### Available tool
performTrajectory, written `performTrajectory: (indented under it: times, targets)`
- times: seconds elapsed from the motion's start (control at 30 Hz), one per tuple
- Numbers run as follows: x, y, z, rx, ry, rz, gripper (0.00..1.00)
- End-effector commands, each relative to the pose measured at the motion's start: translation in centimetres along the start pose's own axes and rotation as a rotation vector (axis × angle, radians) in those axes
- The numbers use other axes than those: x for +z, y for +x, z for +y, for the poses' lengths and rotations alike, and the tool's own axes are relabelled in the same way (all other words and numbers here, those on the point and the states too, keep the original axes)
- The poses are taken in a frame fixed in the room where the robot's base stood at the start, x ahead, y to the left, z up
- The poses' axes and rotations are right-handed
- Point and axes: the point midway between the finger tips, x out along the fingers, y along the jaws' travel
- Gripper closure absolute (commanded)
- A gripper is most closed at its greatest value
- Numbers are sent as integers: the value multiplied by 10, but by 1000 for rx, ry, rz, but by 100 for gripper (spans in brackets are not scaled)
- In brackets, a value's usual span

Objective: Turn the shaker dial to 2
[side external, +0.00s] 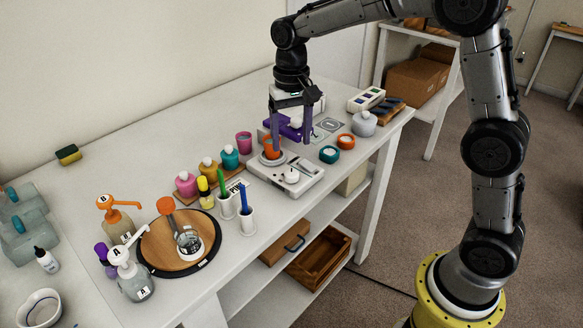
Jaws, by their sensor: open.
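The shaker (313,172) is a low white unit near the front edge of the table, right of the middle. An orange cup (271,148) stands on its round plate. The shaker dial (291,176) is a small pale knob on a white round face on the top. Its pointer and numbers are too small to read. My gripper (291,143) points down with purple fingers apart, above and behind the dial, near the orange cup. I see no contact with the dial. The fingers partly hide what stands behind the shaker.
Teal (329,154) and orange (345,141) round pieces and a grey lidded jar (363,123) stand right of the shaker. Colored bottles (208,168) and white holders (247,220) stand left. A round wooden board (165,245) with a glass cup is farther left. The back-left table is mostly clear.

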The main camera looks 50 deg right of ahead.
Motion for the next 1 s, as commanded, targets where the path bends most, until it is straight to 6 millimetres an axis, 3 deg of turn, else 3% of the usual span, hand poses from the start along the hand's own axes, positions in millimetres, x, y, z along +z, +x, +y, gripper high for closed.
performTrajectory:
  times: [0.3,0.5,0.9,1.0]
  targets:
    - [1,62,1,2,0,-4,26]
    - [1,84,0,1,0,-2,26]
    - [0,90,0,0,0,1,26]
    - [0,90,0,0,0,1,42]
